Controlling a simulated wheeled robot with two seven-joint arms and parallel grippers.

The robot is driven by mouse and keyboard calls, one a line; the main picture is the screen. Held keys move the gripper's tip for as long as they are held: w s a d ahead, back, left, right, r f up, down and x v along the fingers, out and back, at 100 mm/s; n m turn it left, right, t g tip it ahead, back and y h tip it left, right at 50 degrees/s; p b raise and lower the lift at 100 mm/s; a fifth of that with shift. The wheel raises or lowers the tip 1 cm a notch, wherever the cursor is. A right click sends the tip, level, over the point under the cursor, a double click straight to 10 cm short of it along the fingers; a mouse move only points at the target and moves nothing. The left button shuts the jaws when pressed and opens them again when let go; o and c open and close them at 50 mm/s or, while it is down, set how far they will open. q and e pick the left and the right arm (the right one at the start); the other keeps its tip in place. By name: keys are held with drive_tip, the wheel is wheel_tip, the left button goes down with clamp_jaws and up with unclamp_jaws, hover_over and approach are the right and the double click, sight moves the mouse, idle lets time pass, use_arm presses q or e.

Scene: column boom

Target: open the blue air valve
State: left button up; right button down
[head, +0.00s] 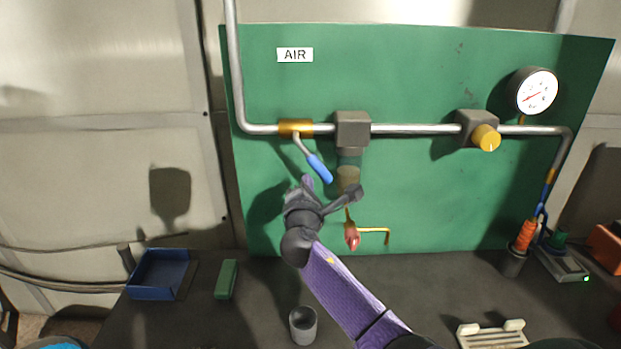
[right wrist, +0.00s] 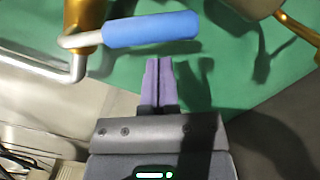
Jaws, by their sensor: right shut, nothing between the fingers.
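The blue air valve handle (head: 319,168) hangs down and to the right from a brass valve body (head: 296,128) on the grey pipe, under the AIR sign. My right gripper (head: 306,181) is just below and left of the handle in the head view. In the right wrist view the blue grip (right wrist: 150,29) lies across the top, with the brass body (right wrist: 84,20) at its left. There the closed purple fingers (right wrist: 157,75) point at the grip from below, with nothing between them. The tips look just short of it; contact cannot be told. My left gripper is out of view.
A grey filter block (head: 352,130) with a bowl sits right of the valve. A red-and-yellow part (head: 352,236) hangs below. A yellow regulator knob (head: 486,138) and gauge (head: 536,92) are farther right. A blue tray (head: 160,273) and grey cup (head: 303,325) stand on the bench.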

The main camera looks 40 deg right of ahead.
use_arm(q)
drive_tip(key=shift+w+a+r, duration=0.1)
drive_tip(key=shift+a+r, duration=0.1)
use_arm(e)
drive_tip(key=shift+s+d+r, duration=0.1)
drive_tip(key=shift+d+r, duration=0.1)
drive_tip(key=shift+d, duration=0.05)
use_arm(q)
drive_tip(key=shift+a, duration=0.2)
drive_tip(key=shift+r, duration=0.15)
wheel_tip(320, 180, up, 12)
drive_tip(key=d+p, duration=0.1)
drive_tip(key=p, duration=1.1)
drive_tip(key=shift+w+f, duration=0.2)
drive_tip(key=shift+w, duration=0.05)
use_arm(e)
drive_tip(key=s+d+r+n, duration=0.1)
drive_tip(key=n, duration=0.2)
drive_tip(key=s+d+r+n, duration=0.1)
drive_tip(key=d+r+n, duration=0.1)
drive_tip(key=n, duration=0.2)
drive_tip(key=s+d+r+n+t, duration=0.1)
drive_tip(key=r+n, duration=0.1)
drive_tip(key=n, duration=0.2)
drive_tip(key=shift+s+d+r+y, duration=0.2)
drive_tip(key=shift+s+y, duration=0.1)
drive_tip(key=shift+y, duration=0.1)
